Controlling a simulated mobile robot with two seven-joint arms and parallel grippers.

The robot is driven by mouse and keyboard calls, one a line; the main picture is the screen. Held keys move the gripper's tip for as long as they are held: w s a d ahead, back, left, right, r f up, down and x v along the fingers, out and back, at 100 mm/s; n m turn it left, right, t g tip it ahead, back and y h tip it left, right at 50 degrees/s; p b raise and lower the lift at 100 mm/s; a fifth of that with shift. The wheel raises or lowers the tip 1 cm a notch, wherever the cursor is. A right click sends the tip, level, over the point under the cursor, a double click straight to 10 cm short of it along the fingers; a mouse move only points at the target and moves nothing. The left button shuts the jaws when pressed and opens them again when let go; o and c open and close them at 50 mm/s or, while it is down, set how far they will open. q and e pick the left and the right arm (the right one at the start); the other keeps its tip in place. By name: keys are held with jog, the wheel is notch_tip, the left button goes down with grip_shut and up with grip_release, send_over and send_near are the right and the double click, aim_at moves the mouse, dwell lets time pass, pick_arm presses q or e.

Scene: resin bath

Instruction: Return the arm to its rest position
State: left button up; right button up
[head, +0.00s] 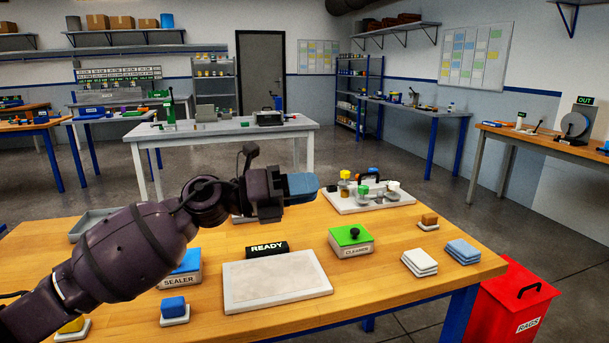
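My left arm comes in from the left and reaches over the wooden workbench (400,285). Its gripper (283,190) is above the back part of the bench, pointing right. It appears shut on a blue block (302,185) that sticks out past the dark fingers; the exact grip is partly hidden. The gripper and block look clear of the bench top. My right gripper is not in view.
Below stand a pale panel (275,281), READY sign (267,249), green CLEANER box (351,238), SEALER box (181,280) partly behind my arm, blue block on a coaster (173,307), tray of jars (368,203) and cloth stacks (419,263). A red RAGS bin (508,302) stands right.

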pick_arm(q)
jog(key=s+a+f+n+t+y+p, duration=0.1)
jog(key=s+a+f+n+t+y, duration=0.1)
jog(key=a+f+n+t+y, duration=0.65)
jog(key=s+a+f+n+t, duration=0.15)
jog(key=f+n, duration=0.45)
jog(key=n, duration=0.7)
jog(key=s+a+f+n+t+y+p, duration=0.15)
jog(key=a+f+n+t+y, duration=0.25)
jog(key=a+f+n, duration=0.5)
jog(key=s+a+f+n+g+y, duration=0.2)
jog(key=s+f, duration=0.4)
jog(key=s, duration=0.3)
jog(key=s+a+f+n+g+y, duration=0.2)
jog(key=s+f+n, duration=0.3)
jog(key=s, duration=0.5)
jog(key=s+a+f+n+g+y, duration=0.2)
jog(key=s+a+f+n, duration=0.2)
jog(key=s+f, duration=0.5)
jog(key=shift+s+a+f+p, duration=0.15)
jog(key=shift+s+f+p, duration=0.15)
jog(key=shift+s, duration=0.45)
